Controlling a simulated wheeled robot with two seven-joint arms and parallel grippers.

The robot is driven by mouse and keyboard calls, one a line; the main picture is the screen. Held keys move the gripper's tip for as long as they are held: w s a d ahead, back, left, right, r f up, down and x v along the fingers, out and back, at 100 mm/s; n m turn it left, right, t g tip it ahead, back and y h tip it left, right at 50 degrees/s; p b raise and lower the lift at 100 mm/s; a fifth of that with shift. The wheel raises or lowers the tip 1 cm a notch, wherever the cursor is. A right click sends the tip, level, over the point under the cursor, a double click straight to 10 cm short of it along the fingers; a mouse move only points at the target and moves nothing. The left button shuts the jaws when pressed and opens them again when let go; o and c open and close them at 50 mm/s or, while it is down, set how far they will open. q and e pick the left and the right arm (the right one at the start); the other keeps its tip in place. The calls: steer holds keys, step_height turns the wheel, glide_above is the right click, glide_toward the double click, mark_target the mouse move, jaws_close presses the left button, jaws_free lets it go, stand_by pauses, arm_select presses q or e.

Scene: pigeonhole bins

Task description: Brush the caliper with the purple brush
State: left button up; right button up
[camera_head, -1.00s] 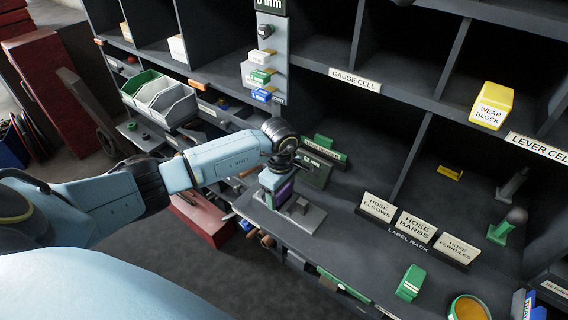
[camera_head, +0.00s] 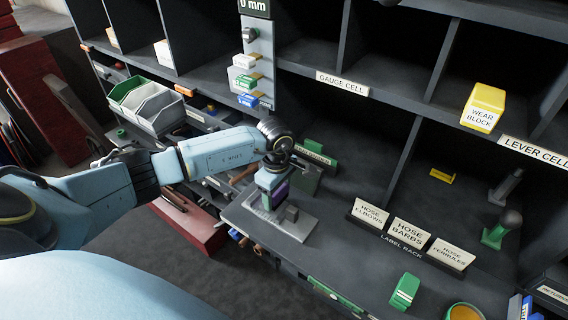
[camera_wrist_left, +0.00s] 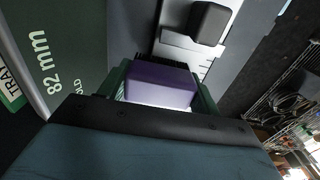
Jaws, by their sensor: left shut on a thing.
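My left gripper (camera_head: 271,182) is shut on the purple brush (camera_head: 281,194) and holds it over a grey metal plate at the front of the shelf. The brush also shows in the left wrist view (camera_wrist_left: 160,85) as a purple block between the green fingers. The flat grey piece with a dark block (camera_head: 291,213) looks like the caliper; its dark block also shows in the left wrist view (camera_wrist_left: 210,22), just past the brush. My gripper hides part of the plate, and I cannot tell whether the brush touches it. My right gripper is out of view.
A green 82 mm board (camera_wrist_left: 50,50) stands close beside the gripper. Label cards (camera_head: 410,233) stand to the right, with a green block (camera_head: 404,291) near the shelf edge. A yellow wear block (camera_head: 484,106) sits higher up. The shelf behind the cards has free room.

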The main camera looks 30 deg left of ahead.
arm_select(q)
steer(key=shift+w, duration=0.35)
steer(key=shift+w+r, duration=0.25)
step_height(320, 180, up, 2)
steer(key=shift+w+p, duration=0.1)
steer(key=shift+p, duration=0.5)
steer(key=shift+s+r+p, duration=0.3)
steer(key=shift+r+p, duration=0.25)
steer(key=shift+r, duration=0.55)
steer(key=shift+r+p, duration=1.45)
steer(key=shift+r, duration=0.3)
